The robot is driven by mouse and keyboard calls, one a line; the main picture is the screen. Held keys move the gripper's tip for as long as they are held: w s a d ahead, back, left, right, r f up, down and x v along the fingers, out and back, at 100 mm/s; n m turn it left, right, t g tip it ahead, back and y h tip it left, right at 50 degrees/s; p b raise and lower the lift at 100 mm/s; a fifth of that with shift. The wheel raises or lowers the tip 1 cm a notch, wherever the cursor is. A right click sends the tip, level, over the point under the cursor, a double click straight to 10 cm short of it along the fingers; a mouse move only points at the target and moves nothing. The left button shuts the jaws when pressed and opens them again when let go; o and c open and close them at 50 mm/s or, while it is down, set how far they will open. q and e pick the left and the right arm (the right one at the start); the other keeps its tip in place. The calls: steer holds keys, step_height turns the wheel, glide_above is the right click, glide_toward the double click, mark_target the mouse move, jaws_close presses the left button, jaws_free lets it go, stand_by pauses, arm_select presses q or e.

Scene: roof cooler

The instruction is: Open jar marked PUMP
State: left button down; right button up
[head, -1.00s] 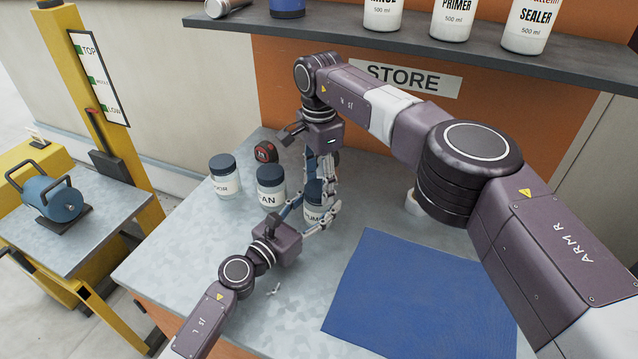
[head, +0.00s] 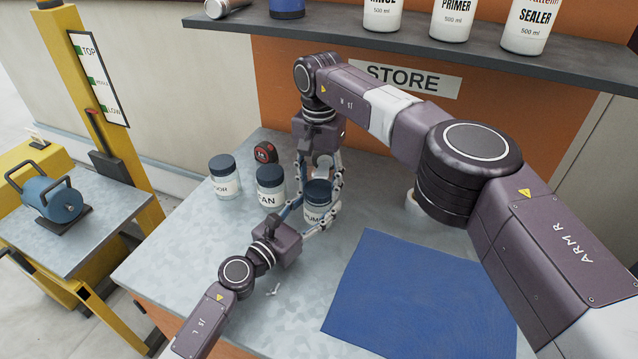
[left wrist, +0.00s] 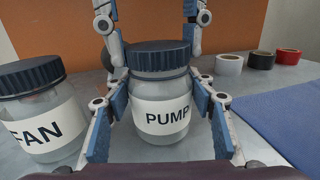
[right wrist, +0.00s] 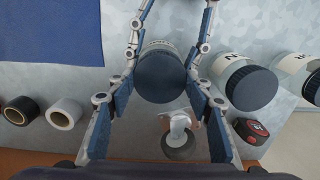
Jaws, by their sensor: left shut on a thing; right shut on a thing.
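The jar marked PUMP (head: 316,216) stands upright on the bench, clear with a white label and dark blue lid (head: 318,187). In the left wrist view the jar (left wrist: 160,90) is centred and its lid (left wrist: 158,54) sits on it. My left gripper (head: 312,222) is shut on the jar's body from the front. My right gripper (head: 320,182) reaches down from above, shut on the lid, with a finger on either side. In the right wrist view the lid (right wrist: 160,76) lies between these fingers and hides much of the jar.
The FAN jar (head: 270,188) stands close on the left, with another lidded jar (head: 224,178) beyond it. A red and black tape measure (head: 265,153) lies behind. A blue mat (head: 425,295) covers the right. Tape rolls (left wrist: 229,65) stand at the back. A shelf (head: 400,50) overhangs the bench.

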mark_target(319, 188)
steer(key=shift+r, duration=0.2)
steer(key=shift+r, duration=0.95)
steer(key=shift+r, duration=2)
arm_select(q)
steer(key=c, duration=0.8)
jaws_free()
